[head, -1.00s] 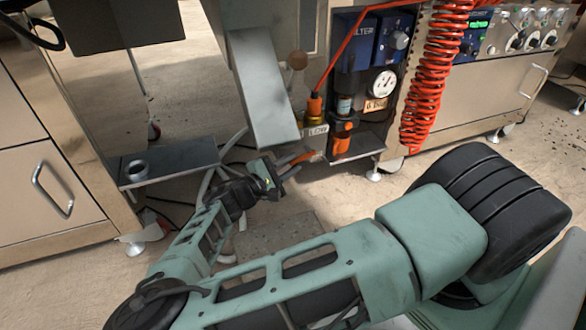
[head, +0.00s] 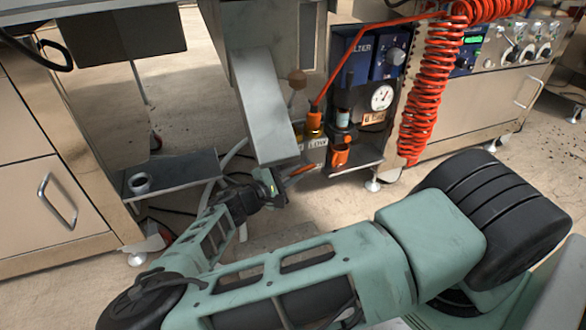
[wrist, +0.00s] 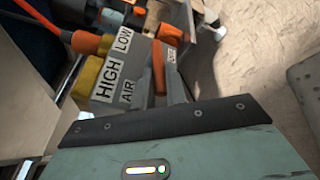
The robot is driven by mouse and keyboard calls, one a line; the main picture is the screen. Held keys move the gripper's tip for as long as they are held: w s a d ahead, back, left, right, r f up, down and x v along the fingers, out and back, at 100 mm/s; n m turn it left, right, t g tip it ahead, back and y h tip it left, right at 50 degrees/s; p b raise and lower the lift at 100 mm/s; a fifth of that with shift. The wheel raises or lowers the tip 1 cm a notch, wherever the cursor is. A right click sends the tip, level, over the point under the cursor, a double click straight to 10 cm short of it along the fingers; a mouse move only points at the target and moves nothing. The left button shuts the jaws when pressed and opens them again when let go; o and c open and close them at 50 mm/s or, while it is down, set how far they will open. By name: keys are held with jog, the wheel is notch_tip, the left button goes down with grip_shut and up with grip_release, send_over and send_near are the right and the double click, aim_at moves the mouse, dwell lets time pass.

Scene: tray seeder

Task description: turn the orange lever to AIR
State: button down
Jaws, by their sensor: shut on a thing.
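The orange lever (wrist: 158,68) is on the side of a valve block in the wrist view. Its lower end runs between the fingers of my gripper (wrist: 162,92), which is shut on it. The AIR label (wrist: 128,94) lies just left of the lever, and a small label (wrist: 171,55), too small to read, lies right of it. The lever points down toward my gripper between the two labels.
A pale slanted chute (head: 268,110) hangs close above my gripper. A coiled red hose (head: 428,100) and an orange cup-like part (head: 340,154) stand to the right. A dark shelf (head: 170,176) is at left.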

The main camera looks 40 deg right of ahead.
jog(key=shift+r+m+y+p, duration=0.3)
jog(key=shift+r+y+p, duration=0.5)
jog(key=shift+p, duration=2)
jog(key=shift+f, duration=0.1)
jog(key=shift+f+y, duration=0.15)
jog(key=shift+y, duration=0.15)
jog(key=c, duration=1.7)
grip_release()
jog(key=shift+a+p, duration=0.1)
jog(key=shift+p, duration=0.2)
jog(key=p+v, duration=0.5)
jog(key=v, duration=1.2)
jog(key=shift+w+a+p, duration=0.1)
jog(key=shift+a+p, duration=0.1)
jog(key=shift+p, duration=0.15)
